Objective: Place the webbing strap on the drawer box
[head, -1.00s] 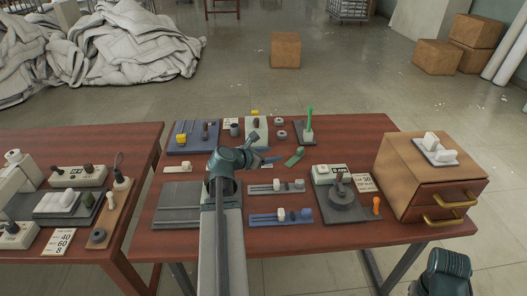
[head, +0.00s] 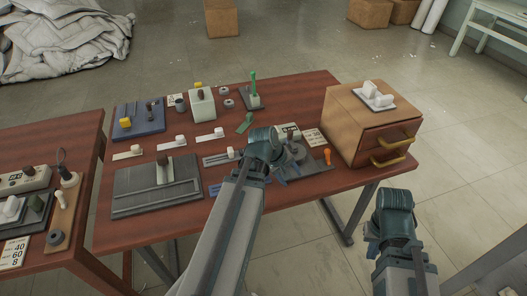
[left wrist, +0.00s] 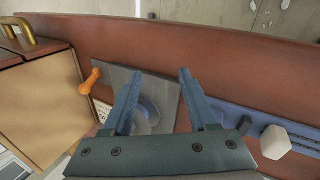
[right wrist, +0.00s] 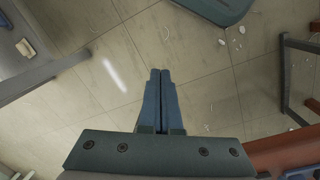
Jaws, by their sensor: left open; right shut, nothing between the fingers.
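A flat green strip (head: 245,122), which looks like the webbing strap, lies on the red-brown table left of the drawer box. The drawer box (head: 345,125) is tan with brass-handled drawers and stands at the table's right end; part of it shows in the left wrist view (left wrist: 40,110). My left gripper (head: 284,172) is open and empty above the grey dial board (head: 318,168), left of the box. Its spread fingers also show in the left wrist view (left wrist: 161,72). My right gripper (right wrist: 160,72) is shut and empty over the floor, off the table's front right.
A grey plate with white blocks (head: 374,97) sits on the box top. Several switch boards and blocks cover the table, including a blue board (head: 138,122) and a large grey board (head: 155,190).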

